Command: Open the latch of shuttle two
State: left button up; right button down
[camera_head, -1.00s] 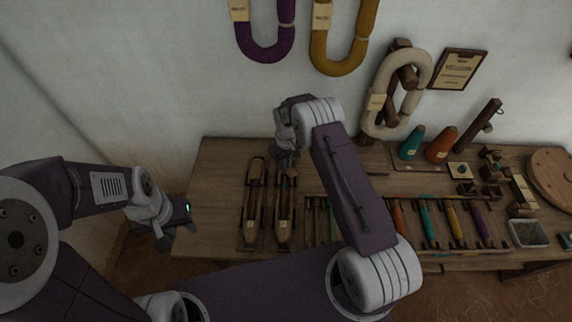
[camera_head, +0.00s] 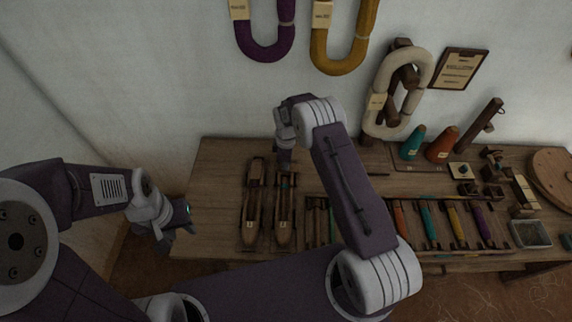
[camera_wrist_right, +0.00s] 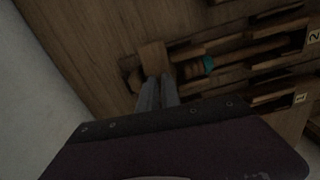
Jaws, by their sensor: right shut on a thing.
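Shuttle two (camera_head: 284,222) is the right one of two long wooden shuttles lying side by side on the table. In the right wrist view it carries the tag 2 (camera_wrist_right: 314,37), and a teal-banded bobbin (camera_wrist_right: 196,68) lies inside it. My right gripper (camera_head: 284,160) is at its far end. In the right wrist view its fingers (camera_wrist_right: 157,92) are close together at a small wooden block, the latch (camera_wrist_right: 153,58); the contact is partly hidden by the fingers. My left gripper (camera_head: 172,238) is empty, fingers apart, off the table's left edge.
Shuttle one (camera_head: 251,222) lies close on the left; its tag 1 (camera_wrist_right: 300,98) shows in the right wrist view. A rack of coloured bobbins (camera_head: 455,222) lies to the right. Thread cones (camera_head: 440,145) stand behind. The table's left end (camera_head: 213,200) is clear.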

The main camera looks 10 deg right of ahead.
jog(key=shift+n, duration=0.5)
jog(key=c, duration=1.8)
grip_release()
notch_tip(320, 180, up, 9)
jog(key=shift+r, duration=0.1)
